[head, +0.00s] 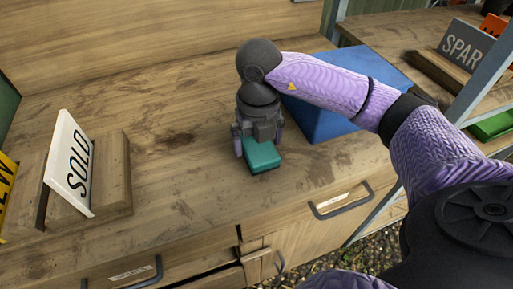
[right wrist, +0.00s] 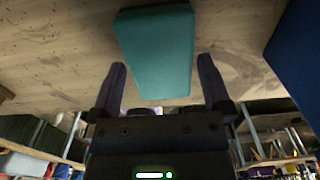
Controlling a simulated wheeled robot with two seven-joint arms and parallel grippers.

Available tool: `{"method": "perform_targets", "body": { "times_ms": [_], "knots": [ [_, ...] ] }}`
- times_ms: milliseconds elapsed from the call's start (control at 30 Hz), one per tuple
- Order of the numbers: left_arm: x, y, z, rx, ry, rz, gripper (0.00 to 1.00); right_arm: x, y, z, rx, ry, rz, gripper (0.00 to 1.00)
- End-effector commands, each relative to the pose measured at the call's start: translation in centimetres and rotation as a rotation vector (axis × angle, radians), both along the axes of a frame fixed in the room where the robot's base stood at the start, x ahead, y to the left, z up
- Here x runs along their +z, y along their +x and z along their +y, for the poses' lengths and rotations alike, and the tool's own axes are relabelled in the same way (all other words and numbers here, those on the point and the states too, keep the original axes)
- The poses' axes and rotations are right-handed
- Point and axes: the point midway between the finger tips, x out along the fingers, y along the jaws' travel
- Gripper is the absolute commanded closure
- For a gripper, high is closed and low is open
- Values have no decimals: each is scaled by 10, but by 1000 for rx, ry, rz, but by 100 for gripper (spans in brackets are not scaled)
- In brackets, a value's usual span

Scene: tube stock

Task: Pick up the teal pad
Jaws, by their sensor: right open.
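The teal pad (head: 262,157) is a small block on the wooden bench top, near its front edge. My right gripper (head: 258,142) points down over it and hides its far end in the head view. In the right wrist view, the pad (right wrist: 155,48) shows with one end between the two spread fingers of my right gripper (right wrist: 162,66). Gaps show on both sides, so the gripper is open and not closed on the pad. I cannot tell the exact height of the fingertips. My left gripper is not in view.
A blue box (head: 335,122) stands close right of the gripper, behind my right arm. A SOLD sign (head: 72,165) in a wooden holder stands at the left. A SPAR sign (head: 464,46) is at the far right. The bench between the SOLD sign and pad is clear.

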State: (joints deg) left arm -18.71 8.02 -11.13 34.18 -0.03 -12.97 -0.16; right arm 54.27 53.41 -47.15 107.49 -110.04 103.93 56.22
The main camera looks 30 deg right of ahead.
Motion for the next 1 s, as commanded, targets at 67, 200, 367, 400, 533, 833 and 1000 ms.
{"method": "perform_targets", "body": {
  "times_ms": [67,200,367,400,533,833,1000],
  "knots": [
    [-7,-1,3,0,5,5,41,-16,-1,0,0,-1,5,0],
    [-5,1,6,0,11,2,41,-14,0,0,0,-1,0,0],
    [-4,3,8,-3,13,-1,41,-13,0,0,0,-1,1,23],
    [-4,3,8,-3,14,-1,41,-13,0,0,0,-1,1,32],
    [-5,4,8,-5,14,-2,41,-13,0,0,0,-1,1,59],
    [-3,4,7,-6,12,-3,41,-10,0,0,0,0,0,75],
    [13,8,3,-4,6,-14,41,32,1,0,1,0,-7,75]
  ]
}}
